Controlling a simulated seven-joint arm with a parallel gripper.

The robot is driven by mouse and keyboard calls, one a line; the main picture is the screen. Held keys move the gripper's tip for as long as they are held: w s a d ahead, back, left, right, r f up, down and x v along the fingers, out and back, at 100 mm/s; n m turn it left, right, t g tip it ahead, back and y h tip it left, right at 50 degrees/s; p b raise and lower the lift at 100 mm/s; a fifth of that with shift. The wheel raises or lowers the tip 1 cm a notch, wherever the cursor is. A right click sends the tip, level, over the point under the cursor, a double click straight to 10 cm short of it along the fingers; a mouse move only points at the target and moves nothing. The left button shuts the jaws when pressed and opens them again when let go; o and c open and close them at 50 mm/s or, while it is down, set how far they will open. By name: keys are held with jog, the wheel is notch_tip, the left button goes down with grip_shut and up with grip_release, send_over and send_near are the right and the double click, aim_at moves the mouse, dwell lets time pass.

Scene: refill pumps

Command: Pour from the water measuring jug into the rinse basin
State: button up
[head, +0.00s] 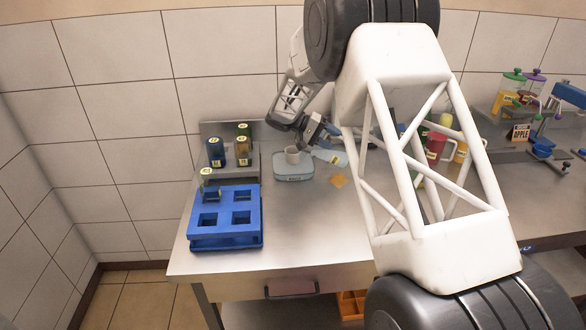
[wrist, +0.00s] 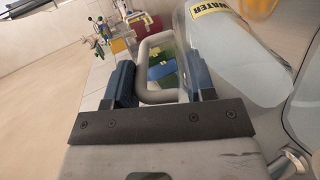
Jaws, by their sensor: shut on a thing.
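The water measuring jug (head: 331,157) is clear and pale, and looks strongly tilted in the head view, with its body running down to the right from my gripper (head: 318,132). In the wrist view the jug (wrist: 238,62) shows a yellow WATER label at the upper right. My gripper (wrist: 161,85) is shut on the jug's looped handle, which lies between the two blue fingers. I cannot make out the water level or any stream.
A flat orange patch (head: 338,181) lies nearby. A blue rack (head: 225,222) and several labelled bottles stand left. A red jug (head: 435,146) is partly behind my arm.

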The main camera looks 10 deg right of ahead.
jog(key=shift+f, duration=0.1)
dwell(0.3)
jog(key=shift+w+a+f, duration=0.1)
jog(key=shift+a+f, duration=0.15)
jog(key=shift+f, duration=0.15)
jog(key=shift+a+r+h, duration=0.15)
jog(key=shift+a+h, duration=0.05)
jog(key=shift+h, duration=0.2)
dwell(1.1)
dwell(0.9)
jog(key=shift+d+r+y, duration=0.3)
jog(key=shift+d, duration=0.2)
dwell(0.5)
jog(key=d+y, duration=0.1)
jog(key=r+y, duration=0.1)
jog(key=shift+s+d+r+t+y, duration=0.1)
jog(key=shift+s+d+t+y, duration=0.2)
jog(key=shift+s+d, duration=0.1)
jog(key=shift+d+r+y, duration=0.1)
jog(key=shift+d+y, duration=0.2)
jog(key=shift+y, duration=0.2)
